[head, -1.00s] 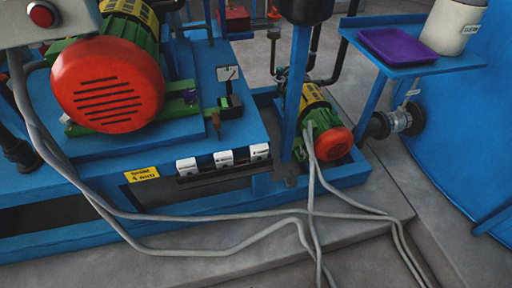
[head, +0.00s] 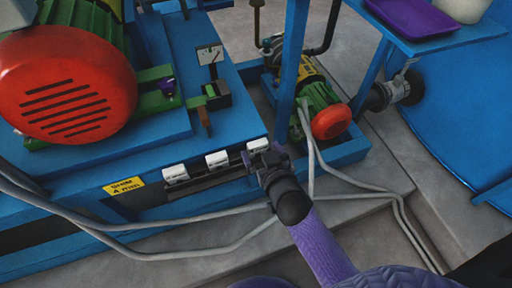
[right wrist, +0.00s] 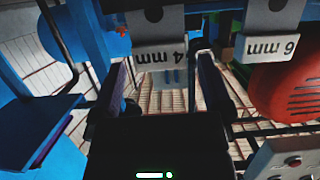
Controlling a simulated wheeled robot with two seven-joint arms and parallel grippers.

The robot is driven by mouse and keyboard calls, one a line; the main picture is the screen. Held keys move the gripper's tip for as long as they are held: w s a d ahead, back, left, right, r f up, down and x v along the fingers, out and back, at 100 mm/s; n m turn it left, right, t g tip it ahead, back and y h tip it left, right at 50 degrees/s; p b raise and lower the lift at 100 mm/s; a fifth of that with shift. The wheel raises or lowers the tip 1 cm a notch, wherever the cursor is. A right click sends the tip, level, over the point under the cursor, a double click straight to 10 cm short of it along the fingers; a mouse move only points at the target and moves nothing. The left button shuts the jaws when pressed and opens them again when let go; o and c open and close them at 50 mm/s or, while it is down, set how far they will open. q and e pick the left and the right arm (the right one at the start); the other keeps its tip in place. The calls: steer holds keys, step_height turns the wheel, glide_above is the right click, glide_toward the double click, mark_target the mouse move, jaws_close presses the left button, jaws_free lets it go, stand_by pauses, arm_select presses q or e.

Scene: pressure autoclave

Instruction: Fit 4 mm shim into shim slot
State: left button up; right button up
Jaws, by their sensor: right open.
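Three white shims hang in a row on the front of the blue base in the head view. The rightmost one (head: 257,145) is beside my right gripper (head: 264,159). In the right wrist view, the shim marked 4 mm (right wrist: 163,56) appears upside down between the two open fingers, which stand apart from its sides. The shim marked 6 mm (right wrist: 268,46) is to its right there. My right gripper is open and empty. I cannot clearly pick out the shim slot. My left gripper is not in view.
A yellow sign (head: 124,186) reading shim 4 mm is left of the shims. A large red motor (head: 66,84) stands on the base. Grey cables (head: 230,243) cross in front. A green pump motor (head: 320,100) and a blue post (head: 290,75) stand to the right.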

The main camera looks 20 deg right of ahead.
mark_target(259, 149)
steer(key=b+x, duration=0.1)
steer(key=x, duration=0.2)
steer(key=shift+f, duration=0.1)
steer(key=shift+w, duration=0.1)
steer(key=c, duration=1.2)
